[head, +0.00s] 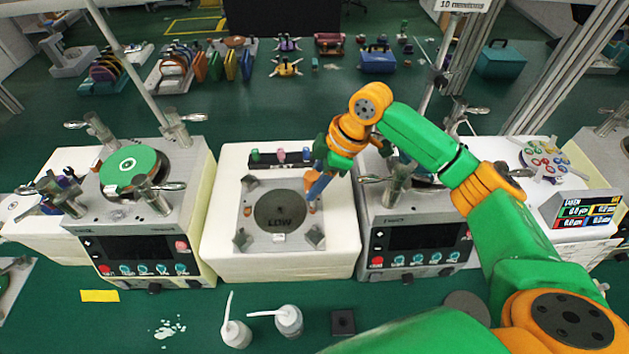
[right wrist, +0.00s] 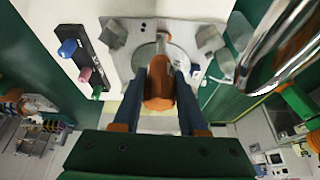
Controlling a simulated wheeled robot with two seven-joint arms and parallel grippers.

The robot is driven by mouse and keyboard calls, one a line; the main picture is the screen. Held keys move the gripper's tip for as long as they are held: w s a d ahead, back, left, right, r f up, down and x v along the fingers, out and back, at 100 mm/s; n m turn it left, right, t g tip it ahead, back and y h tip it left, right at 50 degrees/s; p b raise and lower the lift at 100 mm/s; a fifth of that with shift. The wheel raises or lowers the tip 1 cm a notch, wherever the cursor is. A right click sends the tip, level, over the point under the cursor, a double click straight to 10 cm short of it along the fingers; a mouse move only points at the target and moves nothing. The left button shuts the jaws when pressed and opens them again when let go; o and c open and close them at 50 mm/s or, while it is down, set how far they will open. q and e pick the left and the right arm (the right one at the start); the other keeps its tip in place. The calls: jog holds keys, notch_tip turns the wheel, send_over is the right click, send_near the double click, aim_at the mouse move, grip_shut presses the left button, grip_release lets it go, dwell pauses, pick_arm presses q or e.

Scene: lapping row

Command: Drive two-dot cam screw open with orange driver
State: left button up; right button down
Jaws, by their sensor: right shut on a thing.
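My right gripper (head: 316,190) is over the right side of the white block's metal plate (head: 268,239). Its blue fingers, also seen in the right wrist view (right wrist: 161,82), are shut on the orange driver (right wrist: 159,95). The driver's orange handle lies between the fingers and its shaft points at the plate. A dark round disc (head: 279,210) marked LOW sits in the plate's middle, with grey corner blocks (head: 242,239) around it. My left gripper is not in view.
A dark rack (head: 268,158) with green, pink and blue handles stands behind the plate. Lapping machines (head: 140,235) (head: 415,238) flank the white block (head: 281,266) closely.

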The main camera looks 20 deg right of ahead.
aim_at(311, 175)
jog(key=shift+r, duration=2.1)
